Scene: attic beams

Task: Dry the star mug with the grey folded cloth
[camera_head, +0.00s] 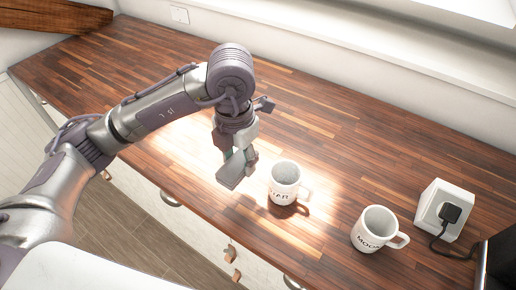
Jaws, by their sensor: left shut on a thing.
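My left gripper (238,155) comes down from the upper left and is shut on the grey folded cloth (230,174). The cloth hangs at a tilt from the fingers, just left of the star mug (284,182). The star mug is white and stands upright on the wooden counter, its handle to the right. Part of its dark lettering shows, reading like "TAR". A small gap shows in the picture between cloth and mug; their exact depth apart is hard to tell. My right gripper is not in view.
A second white mug (372,232), lettered like "MOON", stands upright to the right on the wooden counter (330,130). Beyond it is a white socket box (432,205) with a black plug and cable. A dark object (501,264) fills the lower right edge. The counter's back is clear.

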